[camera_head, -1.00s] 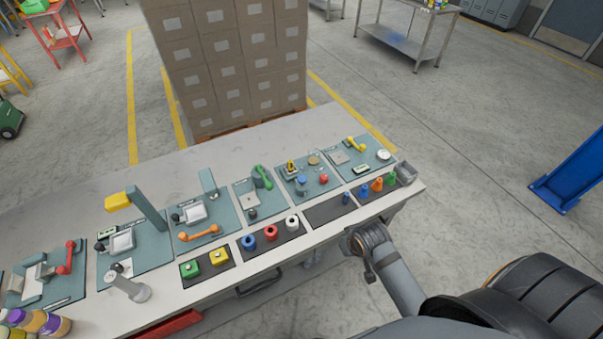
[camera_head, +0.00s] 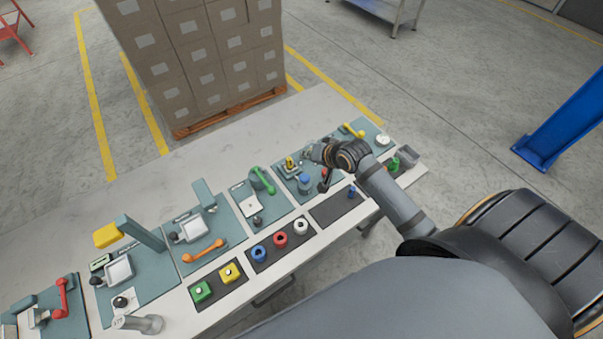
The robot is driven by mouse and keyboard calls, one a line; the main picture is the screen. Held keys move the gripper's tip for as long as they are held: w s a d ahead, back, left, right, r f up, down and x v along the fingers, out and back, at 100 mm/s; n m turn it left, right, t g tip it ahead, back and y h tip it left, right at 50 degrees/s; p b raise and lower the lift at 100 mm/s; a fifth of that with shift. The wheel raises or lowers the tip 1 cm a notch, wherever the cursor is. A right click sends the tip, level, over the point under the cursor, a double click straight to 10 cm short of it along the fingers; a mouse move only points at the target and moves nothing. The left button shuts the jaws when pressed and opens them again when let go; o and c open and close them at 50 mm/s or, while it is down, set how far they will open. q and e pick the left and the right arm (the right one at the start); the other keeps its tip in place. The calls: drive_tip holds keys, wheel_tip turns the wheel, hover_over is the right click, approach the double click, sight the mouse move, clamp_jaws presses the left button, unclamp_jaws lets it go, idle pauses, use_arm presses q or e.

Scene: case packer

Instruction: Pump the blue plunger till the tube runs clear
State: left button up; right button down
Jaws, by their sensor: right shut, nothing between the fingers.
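The blue plunger (camera_head: 304,181) stands on a teal station plate (camera_head: 292,192) towards the right part of the bench. A yellow part (camera_head: 290,163) is behind it on the same plate. A red knob (camera_head: 323,184) is to its right, partly hidden by my right arm. My right gripper (camera_head: 313,153) is above the back of this plate, up and to the right of the plunger and apart from it in the picture. It is shut with nothing in it. The tube cannot be made out clearly. My left gripper is out of view.
A plate with a green lever (camera_head: 263,180) is on the left, and one with a yellow handle (camera_head: 353,131) is on the right. A dark tray with a blue peg (camera_head: 351,192) lies in front. Stacked cartons (camera_head: 200,60) stand behind the bench.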

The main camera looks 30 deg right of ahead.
drive_tip(key=b, duration=0.7)
hover_over(307, 179)
wheel_tip(307, 179, down, 7)
drive_tip(key=shift+r, duration=0.2)
wheel_tip(307, 179, down, 2)
drive_tip(key=shift+w+f+b, duration=0.1)
drive_tip(key=shift+b, duration=0.3)
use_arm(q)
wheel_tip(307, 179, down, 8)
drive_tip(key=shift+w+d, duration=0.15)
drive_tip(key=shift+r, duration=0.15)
use_arm(e)
drive_tip(key=shift+f, duration=0.15)
drive_tip(key=shift+f, duration=0.3)
